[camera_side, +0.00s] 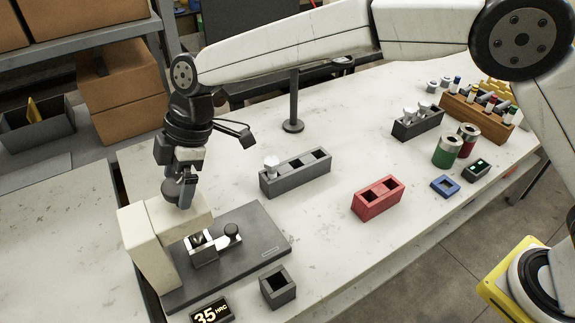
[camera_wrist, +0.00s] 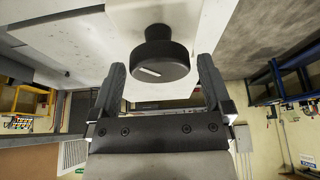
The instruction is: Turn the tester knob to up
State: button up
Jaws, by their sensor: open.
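The tester (camera_side: 150,250) is a cream machine on a dark grey base plate at the left of the side view. Its black knob (camera_wrist: 160,55) shows in the wrist view, round with a white line on its face. The line lies slanted, closer to level than to upright. My gripper (camera_wrist: 161,66) is open, one finger to each side of the knob with gaps between. I cannot tell how deep the knob sits between the fingertips. In the side view, my gripper (camera_side: 184,190) hangs pointing down at the tester's head, partly hiding the knob there.
A small display (camera_side: 211,312) reads 35 HRC by the base plate. A dark open block (camera_side: 278,287) stands beside it. A grey rack (camera_side: 296,174) and a red two-slot block (camera_side: 378,199) stand right of the tester, with bare bench between. A black post (camera_side: 293,100) rises behind.

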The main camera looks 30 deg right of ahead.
jog(key=shift+s+m+t+h, duration=0.15)
jog(key=shift+m+t, duration=0.35)
jog(key=shift+m, duration=0.95)
jog(key=shift+w+m+t+h, duration=0.1)
jog(key=shift+m+t+h, duration=0.3)
jog(key=shift+m, duration=1.05)
jog(key=shift+s+r+m+t, duration=0.15)
jog(key=shift+m+t, duration=0.55)
jog(key=shift+m, duration=1)
jog(key=v, duration=0.8)
jog(key=s+d+f+m+h, duration=0.1)
jog(key=d+f+m, duration=0.1)
jog(key=d, duration=0.8)
jog(key=s+d+f+m, duration=0.1)
jog(key=d+f, duration=0.4)
jog(key=d, duration=0.5)
jog(key=s+d+f+m+h, duration=0.1)
jog(key=s+d+f+m, duration=0.1)
jog(key=d, duration=0.8)
jog(key=shift+f+m+h, duration=0.35)
jog(key=shift+f+m, duration=0.25)
jog(key=shift+f, duration=0.2)
jog(key=shift+w+a, duration=0.1)
